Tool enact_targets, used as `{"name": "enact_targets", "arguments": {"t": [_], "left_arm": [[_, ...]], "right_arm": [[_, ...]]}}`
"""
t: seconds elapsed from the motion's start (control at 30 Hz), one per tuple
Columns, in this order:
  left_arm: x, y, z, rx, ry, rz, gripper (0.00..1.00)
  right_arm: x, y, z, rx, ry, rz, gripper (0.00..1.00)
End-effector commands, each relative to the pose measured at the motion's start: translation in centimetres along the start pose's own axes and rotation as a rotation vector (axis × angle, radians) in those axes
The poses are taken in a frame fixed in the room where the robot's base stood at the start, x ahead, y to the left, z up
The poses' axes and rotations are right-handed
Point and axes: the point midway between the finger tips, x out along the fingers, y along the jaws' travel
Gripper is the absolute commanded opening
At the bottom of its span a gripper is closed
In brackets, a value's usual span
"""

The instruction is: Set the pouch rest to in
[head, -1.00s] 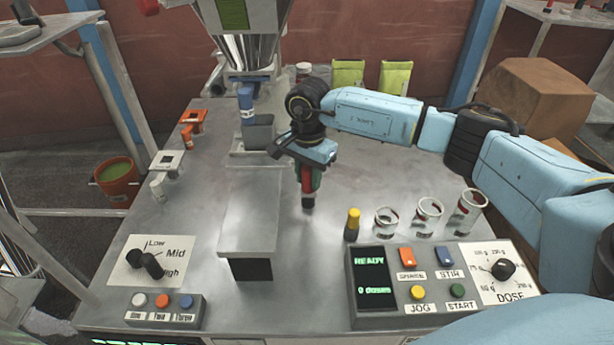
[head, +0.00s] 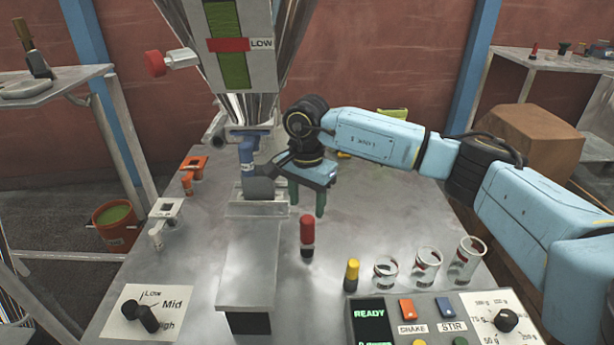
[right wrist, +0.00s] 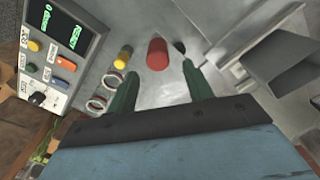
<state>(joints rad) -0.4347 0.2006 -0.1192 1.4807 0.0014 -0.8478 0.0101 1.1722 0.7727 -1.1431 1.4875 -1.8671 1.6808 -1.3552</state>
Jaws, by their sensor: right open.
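A red-topped handle with a dark lower part (head: 307,232) stands upright on the steel table. To its left is a long raised grey steel block (head: 249,262) with a dark front opening; I cannot tell whether this is the pouch rest. My right gripper (head: 307,207) is open, above and behind the red-topped handle, its green fingers pointing down. In the right wrist view, the red top (right wrist: 157,54) shows just beyond the gap between the open fingers (right wrist: 160,72), and nothing is held. My left gripper is out of view.
A yellow-topped handle (head: 351,275) and several glass beakers (head: 427,265) stand right of the red-topped handle. The control panel (head: 430,325) reads READY. The hopper (head: 240,60) with a LOW gauge hangs behind. A Low/Mid/High dial (head: 142,314) sits front left.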

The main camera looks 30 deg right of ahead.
Motion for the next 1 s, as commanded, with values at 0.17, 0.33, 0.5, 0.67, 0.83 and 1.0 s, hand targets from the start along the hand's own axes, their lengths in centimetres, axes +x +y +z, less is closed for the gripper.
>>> {"name": "enact_targets", "arguments": {"t": [0.17,0.33,0.5,0.67,0.83,1.0], "left_arm": [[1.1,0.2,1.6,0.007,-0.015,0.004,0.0],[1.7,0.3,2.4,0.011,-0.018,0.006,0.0],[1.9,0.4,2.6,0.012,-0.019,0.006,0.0],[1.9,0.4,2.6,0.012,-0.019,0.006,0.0],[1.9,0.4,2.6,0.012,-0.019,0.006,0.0],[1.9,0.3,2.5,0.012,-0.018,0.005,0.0]], "right_arm": [[-3.8,0.0,0.0,0.001,0.001,-0.003,0.51],[-5.5,0.0,-0.1,0.001,0.002,-0.002,0.51],[-5.9,0.0,-0.1,0.001,0.001,0.0,0.51],[-5.9,0.0,-0.1,0.001,0.001,-0.001,0.51],[-5.9,0.0,-0.1,0.001,0.001,-0.001,0.51],[-5.8,0.0,-0.1,0.001,0.001,-0.001,0.51]]}}
